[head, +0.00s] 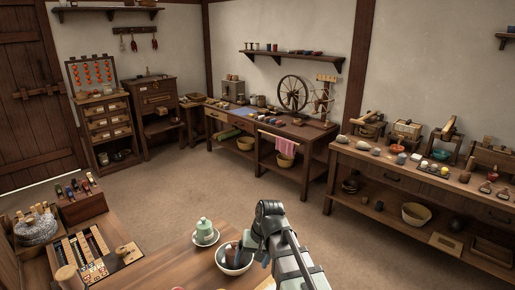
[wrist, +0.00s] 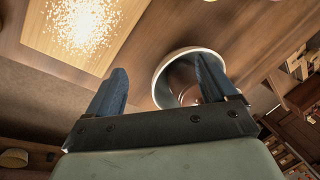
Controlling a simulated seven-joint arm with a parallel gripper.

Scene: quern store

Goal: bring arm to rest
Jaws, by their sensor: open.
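My arm (head: 290,262) reaches in from the bottom edge of the head view and bends over the near wooden table (head: 185,262). In the wrist view my gripper (wrist: 161,72) has its two blue-grey fingers spread wide, with nothing held between them. A pale-rimmed bowl (wrist: 158,84) lies beyond the right finger, which covers part of it. In the head view a white bowl (head: 222,268) stands just left of my arm, with something dark in or over it. I cannot tell whether the fingers touch the bowl.
A green lidded pot on a saucer (head: 206,240) stands left of the bowl. A game board (head: 85,250) and a bottle box (head: 80,203) are further left. The wrist view shows a board with pale grains (wrist: 85,25). Open floor (head: 190,185) lies beyond the table.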

